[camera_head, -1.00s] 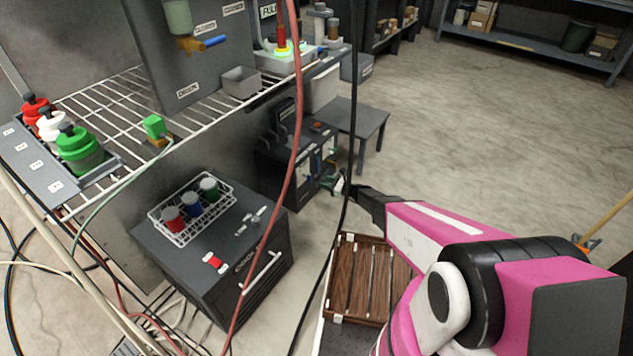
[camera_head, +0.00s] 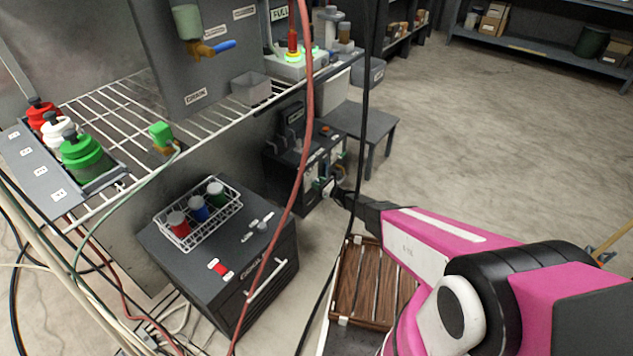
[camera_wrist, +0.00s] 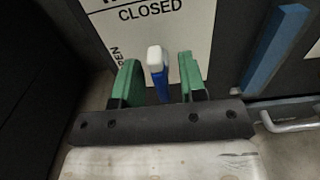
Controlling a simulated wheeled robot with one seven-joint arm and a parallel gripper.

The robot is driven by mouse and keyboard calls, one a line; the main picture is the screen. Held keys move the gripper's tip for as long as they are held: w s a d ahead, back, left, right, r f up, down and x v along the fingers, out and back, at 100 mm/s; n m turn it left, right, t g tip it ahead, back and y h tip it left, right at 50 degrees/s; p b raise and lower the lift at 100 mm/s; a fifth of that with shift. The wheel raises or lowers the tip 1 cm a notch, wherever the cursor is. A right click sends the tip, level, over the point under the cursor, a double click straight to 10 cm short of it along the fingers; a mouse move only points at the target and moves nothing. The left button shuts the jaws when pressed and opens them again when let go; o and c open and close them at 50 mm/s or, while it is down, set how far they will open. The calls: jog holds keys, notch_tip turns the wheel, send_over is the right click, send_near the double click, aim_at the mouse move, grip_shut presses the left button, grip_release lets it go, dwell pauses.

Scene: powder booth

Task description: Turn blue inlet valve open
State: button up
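In the wrist view a blue lever with a white tip (camera_wrist: 156,62) stands between the two green fingers of my gripper (camera_wrist: 157,78). Gaps show on both sides of it, so the gripper is open around it and not clamped. The lever points up toward the word CLOSED on a white label (camera_wrist: 150,22); OPEN is on the label's left side. The lever's lower end is hidden by the gripper body. In the head view my gripper (camera_head: 329,187) is at the front of a dark floor unit (camera_head: 300,165), where the lever is too small to make out.
A second blue bar (camera_wrist: 277,45) and a metal handle (camera_wrist: 290,122) are right of the fingers. A red hose (camera_head: 300,170) and a black cable (camera_head: 362,130) hang across the head view near the arm. A dark cabinet (camera_head: 225,265) stands left; a wooden slatted crate (camera_head: 370,290) lies below the arm.

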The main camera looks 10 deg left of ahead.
jog(key=shift+w+a, duration=0.1)
jog(key=shift+a, duration=0.25)
grip_shut()
